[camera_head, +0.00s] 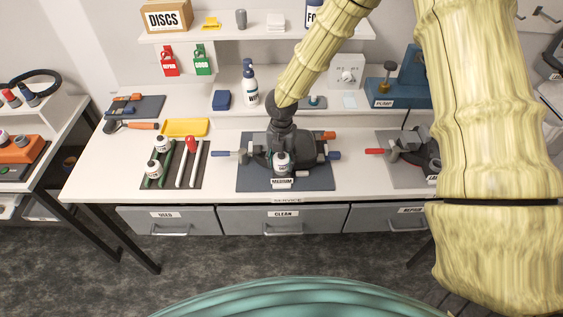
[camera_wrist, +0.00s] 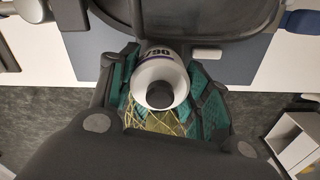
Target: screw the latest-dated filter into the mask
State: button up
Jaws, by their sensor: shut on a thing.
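The black mask (camera_head: 262,152) lies on a dark mat with a label reading MEDIUM, at the middle of the bench. A white filter (camera_head: 281,160) with a dark centre is at the mask's front. In the wrist view this filter (camera_wrist: 152,73) sits between the green-padded fingers of my gripper (camera_wrist: 162,105), which is shut on it. Part of a printed date shows upside down on its rim; the rest is hidden. The filter is against or very near the mask's dark body; I cannot tell whether its thread is engaged. Two other white filters (camera_head: 153,169) (camera_head: 162,144) stand on the rack at left.
The dark rack (camera_head: 201,180) also holds a red-tipped white stick (camera_head: 191,150). A yellow tray (camera_head: 185,127) lies behind it. Another mask (camera_head: 425,152) lies on a grey mat (camera_head: 397,176) at right. A bottle (camera_head: 250,88) stands behind. Drawers (camera_head: 282,219) line the bench front.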

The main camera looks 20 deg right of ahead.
jog(key=m, duration=0.5)
jog(key=shift+b, duration=0.3)
jog(key=m, duration=0.4)
jog(key=o, duration=1.2)
notch_tip(320, 180, up, 12)
jog(key=shift+d, duration=0.1)
jog(key=shift+s+f, duration=0.1)
